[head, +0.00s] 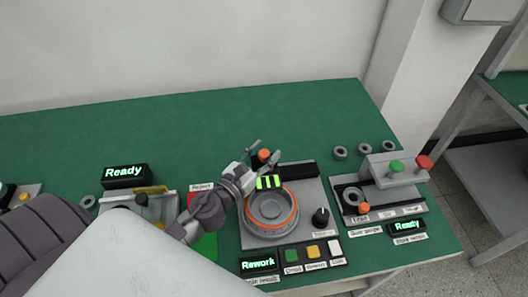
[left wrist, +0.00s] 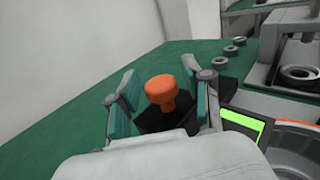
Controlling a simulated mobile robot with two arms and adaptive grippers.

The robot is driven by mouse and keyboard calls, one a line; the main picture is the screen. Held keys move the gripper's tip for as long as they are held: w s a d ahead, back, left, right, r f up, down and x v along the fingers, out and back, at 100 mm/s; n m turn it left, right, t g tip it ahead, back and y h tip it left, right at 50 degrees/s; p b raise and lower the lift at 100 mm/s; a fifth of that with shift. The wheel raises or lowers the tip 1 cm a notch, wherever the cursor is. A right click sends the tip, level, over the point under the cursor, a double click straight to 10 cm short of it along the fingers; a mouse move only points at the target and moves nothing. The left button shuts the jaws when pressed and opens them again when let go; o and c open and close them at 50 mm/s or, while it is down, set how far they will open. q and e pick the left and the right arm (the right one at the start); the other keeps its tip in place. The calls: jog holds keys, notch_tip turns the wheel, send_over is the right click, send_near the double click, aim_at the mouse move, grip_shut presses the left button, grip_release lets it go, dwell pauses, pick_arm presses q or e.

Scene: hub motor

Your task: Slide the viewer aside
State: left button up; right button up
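The viewer shows as a dark block with a lit green window (head: 268,182) over the back edge of a round hub motor (head: 271,209). An orange knob (head: 263,155) stands up behind the window; in the left wrist view the orange knob (left wrist: 161,92) sits on a black block. My left gripper (head: 262,150) is open, with one finger on each side of the knob. In the left wrist view gaps show between the knob and both fingers. My right gripper is not in view.
A black rail (head: 297,170) runs right from the viewer along the back of the grey station plate (head: 313,193). A black dial (head: 320,217) stands right of the motor.

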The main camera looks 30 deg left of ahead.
pick_arm(q)
grip_shut()
jog(key=shift+w+d+r, duration=0.1)
jog(key=shift+w+d, duration=0.1)
jog(key=shift+d, duration=0.1)
jog(key=w+d, duration=0.2)
jog(key=w+d+p, duration=0.1)
jog(key=w+d, duration=0.1)
jog(key=d, duration=0.1)
jog(key=w+d+p, duration=0.1)
jog(key=w+d, duration=0.1)
jog(key=shift+d, duration=0.35)
jog(key=shift+w+d, duration=0.2)
jog(key=shift+d, duration=0.15)
